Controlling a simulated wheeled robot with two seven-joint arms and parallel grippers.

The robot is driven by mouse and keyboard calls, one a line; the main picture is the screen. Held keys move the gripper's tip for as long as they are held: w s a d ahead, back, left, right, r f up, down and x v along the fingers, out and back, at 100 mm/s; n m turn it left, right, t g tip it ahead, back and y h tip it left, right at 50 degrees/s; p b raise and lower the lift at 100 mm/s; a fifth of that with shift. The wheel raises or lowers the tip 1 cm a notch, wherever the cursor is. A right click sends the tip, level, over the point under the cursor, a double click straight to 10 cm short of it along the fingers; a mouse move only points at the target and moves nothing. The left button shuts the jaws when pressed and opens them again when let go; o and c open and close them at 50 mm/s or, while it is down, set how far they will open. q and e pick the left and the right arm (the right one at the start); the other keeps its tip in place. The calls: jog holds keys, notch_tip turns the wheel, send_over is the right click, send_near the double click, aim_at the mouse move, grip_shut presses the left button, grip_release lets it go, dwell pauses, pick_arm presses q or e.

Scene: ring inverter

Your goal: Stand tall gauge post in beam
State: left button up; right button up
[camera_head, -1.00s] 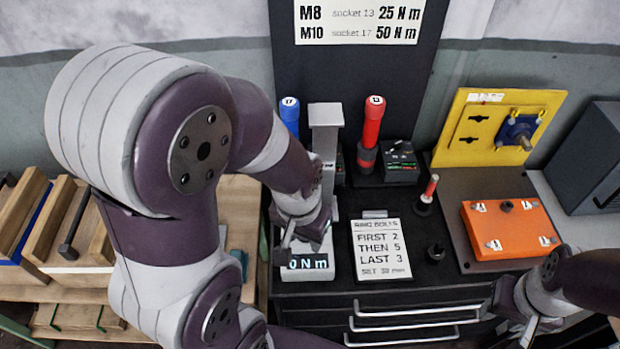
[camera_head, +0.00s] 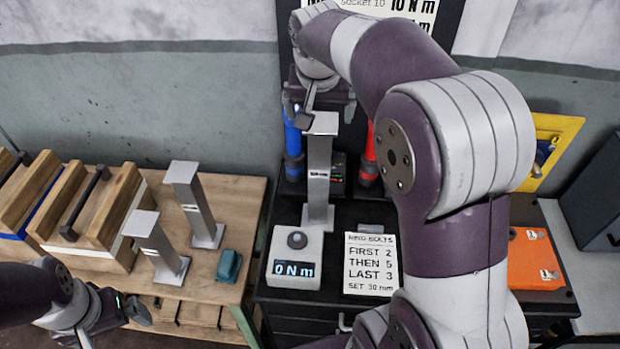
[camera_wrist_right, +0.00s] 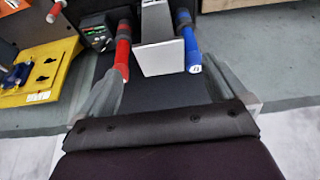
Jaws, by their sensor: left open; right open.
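A tall silver post (camera_head: 318,172) with a square base and flat top stands upright on the black bench, behind the torque tester (camera_head: 294,250) reading 0 N m. Its grey top also shows in the right wrist view (camera_wrist_right: 160,40), beyond and between the open fingers. My right gripper (camera_head: 325,98) is open, over the post's upper end; contact cannot be told. Two shorter-looking silver posts (camera_head: 193,205) (camera_head: 154,243) stand upright on the wooden table at left. My left gripper (camera_head: 112,318) is open and empty at the lower left. No beam is identifiable.
A blue-handled tool (camera_head: 293,145) and a red-handled tool (camera_head: 370,160) stand close on either side of the post. A bolt card (camera_head: 371,263) lies on the bench. Wooden blocks (camera_head: 85,205) and a teal piece (camera_head: 229,265) sit on the left table. My right arm hides much of the right.

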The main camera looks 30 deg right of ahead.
aim_at(321, 126)
jog(key=p+x, duration=0.1)
jog(key=x, duration=0.2)
jog(key=p+x, duration=0.1)
jog(key=x, duration=0.3)
jog(key=p+x, duration=0.1)
jog(key=x, duration=0.3)
jog(key=shift+w+d+p, duration=0.3)
jog(key=shift+w+d, duration=0.1)
jog(key=shift+w+f, duration=0.15)
jog(key=shift+f, duration=0.1)
jog(key=c, duration=1.1)
jog(key=shift+r, duration=0.1)
grip_shut()
